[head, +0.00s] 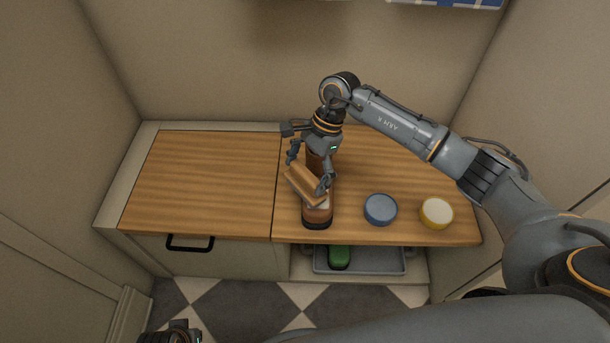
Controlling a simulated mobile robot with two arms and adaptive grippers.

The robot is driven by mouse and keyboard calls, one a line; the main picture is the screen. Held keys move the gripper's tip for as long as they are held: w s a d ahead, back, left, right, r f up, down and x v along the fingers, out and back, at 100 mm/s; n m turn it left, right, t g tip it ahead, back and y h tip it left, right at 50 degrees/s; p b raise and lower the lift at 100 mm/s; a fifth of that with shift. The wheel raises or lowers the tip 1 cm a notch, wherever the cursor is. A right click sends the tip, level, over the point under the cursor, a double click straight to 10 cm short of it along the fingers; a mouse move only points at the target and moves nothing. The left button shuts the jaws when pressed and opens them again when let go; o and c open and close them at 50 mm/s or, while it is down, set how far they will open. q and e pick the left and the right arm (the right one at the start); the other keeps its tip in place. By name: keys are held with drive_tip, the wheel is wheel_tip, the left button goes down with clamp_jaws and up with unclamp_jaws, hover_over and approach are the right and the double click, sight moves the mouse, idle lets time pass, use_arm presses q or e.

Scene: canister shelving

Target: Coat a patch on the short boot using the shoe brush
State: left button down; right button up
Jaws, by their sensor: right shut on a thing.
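My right gripper (308,174) reaches down from the upper right and is shut on the wooden shoe brush (302,186). The brush is a tan block, held tilted just above or against the short boot. The short boot (317,216) is brown with a dark sole and stands on the wooden counter, toe toward the front edge. A pale area shows on it beside the brush. The brush and fingers hide the boot's middle, and I cannot tell whether the bristles touch it. Part of my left gripper (175,333) shows at the bottom left edge; its fingers cannot be made out.
A blue round tin (380,209) and a yellow tin with a whitish top (436,212) stand right of the boot. The counter's left half (200,182) is clear. Below, a grey tray (377,262) holds a green object (339,257). Walls close in on both sides.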

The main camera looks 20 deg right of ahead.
drive_tip(key=shift+w+r, duration=0.1)
drive_tip(key=shift+r, duration=0.45)
drive_tip(key=shift+r+p, duration=0.75)
drive_tip(key=shift+r, duration=0.3)
use_arm(q)
drive_tip(key=s+f+p, duration=0.1)
drive_tip(key=s+f, duration=0.3)
drive_tip(key=f, duration=0.5)
drive_tip(key=shift+s+g, duration=0.15)
drive_tip(key=shift+g, duration=0.15)
use_arm(e)
drive_tip(key=shift+r, duration=1.2)
